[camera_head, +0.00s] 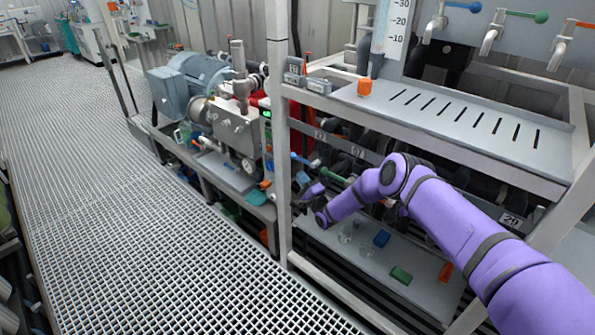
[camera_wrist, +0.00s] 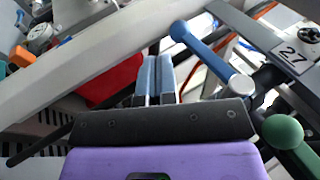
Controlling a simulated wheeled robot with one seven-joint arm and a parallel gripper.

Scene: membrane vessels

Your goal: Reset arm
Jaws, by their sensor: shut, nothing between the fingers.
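My purple arm reaches in from the lower right of the head view. My gripper (camera_head: 313,191) is near the middle of that view, beside the upright post and above the lower shelf. In the wrist view my gripper (camera_wrist: 156,75) shows its two blue-grey fingers side by side and shut, with nothing between them. A blue-handled valve lever (camera_wrist: 197,47) is just right of the fingers, and a green knob (camera_wrist: 283,132) is at the lower right. Whether the fingers touch the blue lever I cannot tell.
The lower shelf (camera_head: 325,236) holds clear glassware (camera_head: 347,236), a blue item (camera_head: 381,238), a green item (camera_head: 401,274) and an orange item (camera_head: 445,272). A frame post (camera_head: 280,130) stands left of my gripper. A slotted upper shelf (camera_head: 450,115) lies above. The grating floor (camera_head: 130,220) is clear.

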